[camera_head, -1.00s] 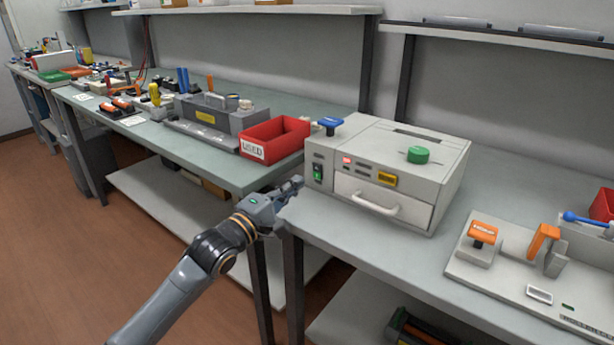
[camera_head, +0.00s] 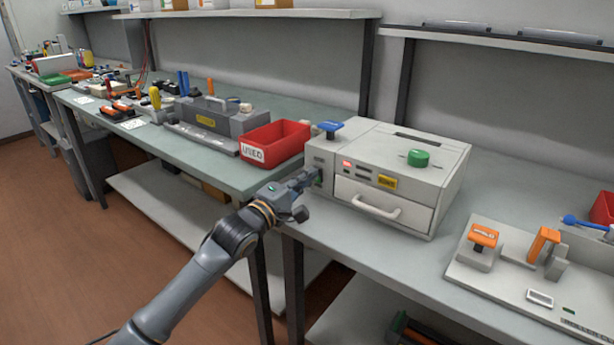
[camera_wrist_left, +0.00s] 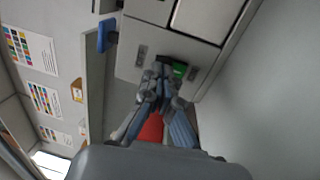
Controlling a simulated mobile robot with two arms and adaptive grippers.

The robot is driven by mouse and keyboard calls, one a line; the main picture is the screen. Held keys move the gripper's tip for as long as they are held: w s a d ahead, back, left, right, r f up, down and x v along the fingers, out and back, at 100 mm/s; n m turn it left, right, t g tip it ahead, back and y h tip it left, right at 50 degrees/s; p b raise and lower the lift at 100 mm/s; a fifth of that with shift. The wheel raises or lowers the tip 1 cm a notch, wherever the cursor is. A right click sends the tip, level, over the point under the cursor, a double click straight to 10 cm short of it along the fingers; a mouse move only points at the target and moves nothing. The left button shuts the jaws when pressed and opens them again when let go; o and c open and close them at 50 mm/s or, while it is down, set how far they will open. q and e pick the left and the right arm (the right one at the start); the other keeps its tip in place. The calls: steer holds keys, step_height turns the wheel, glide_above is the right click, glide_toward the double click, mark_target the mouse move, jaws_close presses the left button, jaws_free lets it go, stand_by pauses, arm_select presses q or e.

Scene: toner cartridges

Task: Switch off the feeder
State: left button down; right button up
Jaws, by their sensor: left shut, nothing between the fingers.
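The feeder (camera_head: 385,170) is a pale grey box on the bench, with a white-handled drawer, a green knob on top, a blue handle at its top left corner and a red light on its front. Its green switch (camera_wrist_left: 179,69) sits on the front panel's left part and shows beside my fingertips in the left wrist view. My left gripper (camera_head: 312,177) is shut and empty, with its fingertips at the switch and partly covering it in the head view. It also shows in the left wrist view (camera_wrist_left: 160,75). I cannot tell whether the tips touch the switch. My right gripper is not in view.
A red bin (camera_head: 274,140) stands left of the feeder. A grey case (camera_head: 212,120) and several tools lie farther left. A pale fixture board (camera_head: 500,278) with orange handles is at the right. The bench between feeder and board is clear.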

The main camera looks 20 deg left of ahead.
arm_select(q)
steer(key=shift+r+p, duration=0.2)
steer(key=shift+p, duration=0.35)
steer(key=shift+f, duration=0.15)
steer(key=v, duration=1.2)
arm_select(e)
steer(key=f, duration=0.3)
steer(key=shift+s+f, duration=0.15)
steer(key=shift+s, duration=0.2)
